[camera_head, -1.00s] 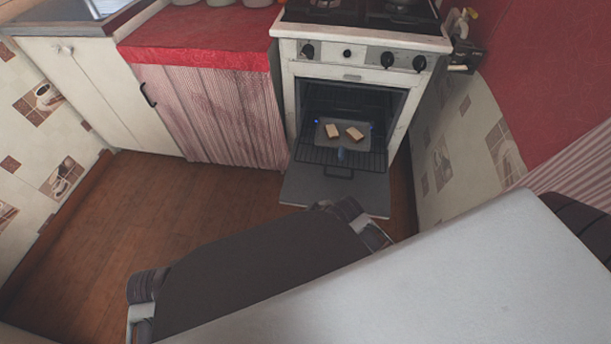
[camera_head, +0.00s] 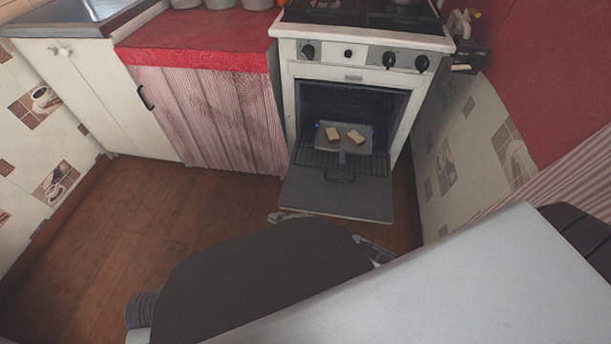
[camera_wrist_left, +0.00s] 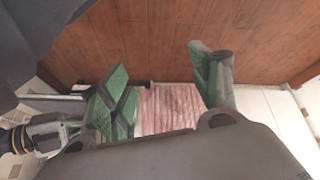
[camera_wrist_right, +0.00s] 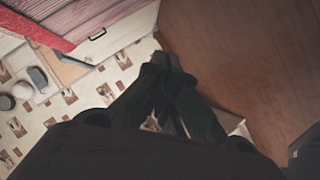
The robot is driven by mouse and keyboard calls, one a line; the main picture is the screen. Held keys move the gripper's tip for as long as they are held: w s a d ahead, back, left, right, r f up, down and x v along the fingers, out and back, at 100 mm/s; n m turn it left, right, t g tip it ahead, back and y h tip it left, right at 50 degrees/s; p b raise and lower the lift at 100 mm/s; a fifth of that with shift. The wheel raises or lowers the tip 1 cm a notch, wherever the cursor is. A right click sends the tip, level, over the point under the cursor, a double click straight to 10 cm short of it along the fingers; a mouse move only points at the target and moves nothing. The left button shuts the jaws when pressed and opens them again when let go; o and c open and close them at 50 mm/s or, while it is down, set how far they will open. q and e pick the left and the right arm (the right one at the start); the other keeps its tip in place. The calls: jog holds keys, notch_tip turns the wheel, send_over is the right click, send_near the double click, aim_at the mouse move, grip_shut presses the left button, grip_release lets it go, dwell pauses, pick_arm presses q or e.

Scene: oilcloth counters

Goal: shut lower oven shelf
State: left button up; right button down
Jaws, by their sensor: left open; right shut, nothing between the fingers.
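The oven (camera_head: 352,68) stands at the back with its door (camera_head: 335,198) folded down open. A wire shelf (camera_head: 310,158) sits low in the oven and sticks out over the door. A tray (camera_head: 343,147) with two pieces of bread (camera_head: 333,134) lies on it. My right gripper (camera_wrist_right: 170,62) is shut and empty in the right wrist view, apart from the shelf. In the head view the dark arm in front hides most of the gripper. My left gripper (camera_wrist_left: 160,68) is open and empty in the left wrist view, with its green-padded fingers apart.
A tiled wall (camera_head: 445,150) runs close along the oven's right side. Wooden floor (camera_head: 150,215) is clear at the left.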

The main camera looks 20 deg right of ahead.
jog(key=w+d+f+n+t+h, duration=0.1)
jog(key=d+t, duration=0.1)
jog(key=d, duration=0.3)
jog(key=d+f+n+t+h, duration=0.1)
jog(key=d+t, duration=0.1)
jog(key=d, duration=0.3)
jog(key=w+d+f+n+t+h, duration=0.1)
jog(key=d+f+n+t+h, duration=0.1)
jog(key=d, duration=0.4)
jog(key=shift+w, duration=0.35)
pick_arm(q)
jog(key=shift+t+h, duration=0.3)
jog(key=shift+h, duration=0.3)
jog(key=d+f, duration=0.3)
jog(key=shift+s+d, duration=0.1)
jog(key=shift+s, duration=0.2)
jog(key=shift+f, duration=0.15)
pick_arm(e)
jog(key=shift+w, duration=0.15)
